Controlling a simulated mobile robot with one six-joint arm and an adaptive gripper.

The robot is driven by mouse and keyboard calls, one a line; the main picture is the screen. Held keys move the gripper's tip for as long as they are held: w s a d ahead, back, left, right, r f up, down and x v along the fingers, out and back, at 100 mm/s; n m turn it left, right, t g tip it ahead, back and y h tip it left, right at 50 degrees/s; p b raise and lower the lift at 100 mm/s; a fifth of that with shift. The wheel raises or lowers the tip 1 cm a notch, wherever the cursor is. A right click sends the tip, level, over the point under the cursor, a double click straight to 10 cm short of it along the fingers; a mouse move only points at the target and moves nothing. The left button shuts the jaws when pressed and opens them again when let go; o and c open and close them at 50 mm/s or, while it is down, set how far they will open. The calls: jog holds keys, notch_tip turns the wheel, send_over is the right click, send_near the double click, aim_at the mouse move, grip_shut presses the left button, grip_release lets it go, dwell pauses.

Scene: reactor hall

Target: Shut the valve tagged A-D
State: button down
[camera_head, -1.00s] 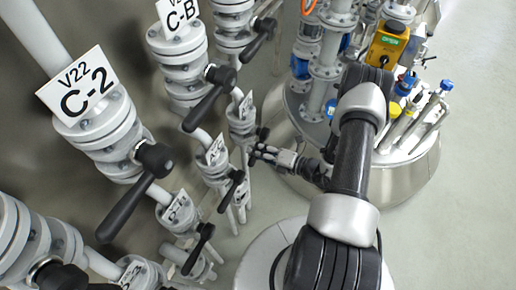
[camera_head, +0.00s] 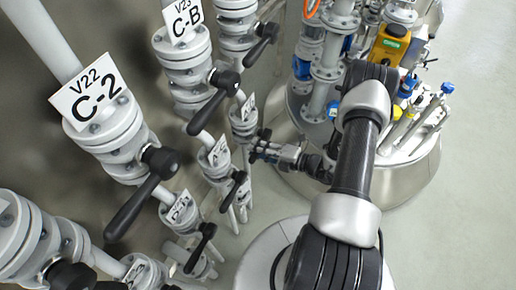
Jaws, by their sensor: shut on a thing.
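A row of grey valves with black lever handles and white tags runs down the wall on the left. The rearmost low valve (camera_head: 243,128) carries a small tag (camera_head: 249,107) that is too small to read with certainty. My gripper (camera_head: 262,146) is at this valve's black handle, reaching from the right. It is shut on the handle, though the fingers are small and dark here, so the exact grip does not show. A nearer low valve (camera_head: 216,162) has a tag that seems to begin with A, and its lever hangs free.
Larger valves tagged C-2 (camera_head: 92,92) and C-B (camera_head: 184,22) stand close on the left with levers sticking out. Open floor (camera_head: 470,200) lies right.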

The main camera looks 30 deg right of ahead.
jog(key=c, duration=1.5)
grip_release()
jog(key=shift+o, duration=0.2)
jog(key=shift+s+d+r, duration=0.1)
jog(key=shift+s, duration=0.05)
jog(key=v, duration=1.1)
jog(key=shift+s+d, duration=0.2)
jog(key=shift+s, duration=0.1)
jog(key=shift+r, duration=0.1)
